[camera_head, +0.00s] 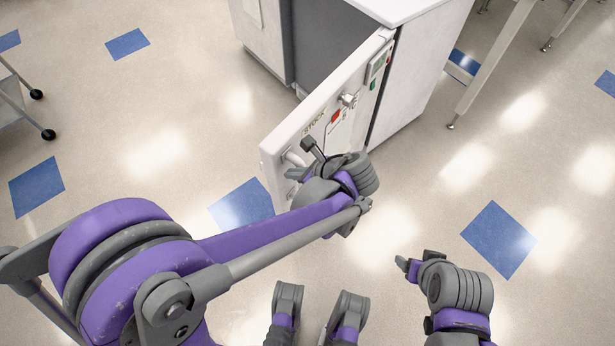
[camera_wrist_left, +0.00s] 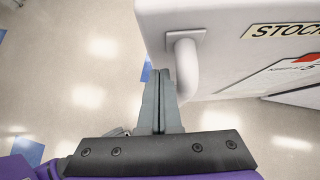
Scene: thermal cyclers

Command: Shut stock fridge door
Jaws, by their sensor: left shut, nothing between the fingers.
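The white stock fridge door (camera_head: 325,105) stands swung open from the fridge (camera_head: 418,65), its labelled outer face toward me in the head view. Its STOCK label (camera_wrist_left: 285,31) also shows in the left wrist view. The pale curved door handle (camera_wrist_left: 186,68) is near the door's free edge; in the head view the handle (camera_head: 294,158) is partly covered by my gripper. My left gripper (camera_head: 310,148) is shut and empty at this end of the door. In the left wrist view its fingers (camera_wrist_left: 161,95) lie just left of the handle; contact cannot be told. My right gripper (camera_head: 407,266) is low and away from the door.
A white panel (camera_head: 262,30) stands left of the dark space behind the door. A wheeled cart (camera_head: 18,105) is at the far left, and table legs (camera_head: 490,65) are at upper right. The floor left of the door is clear.

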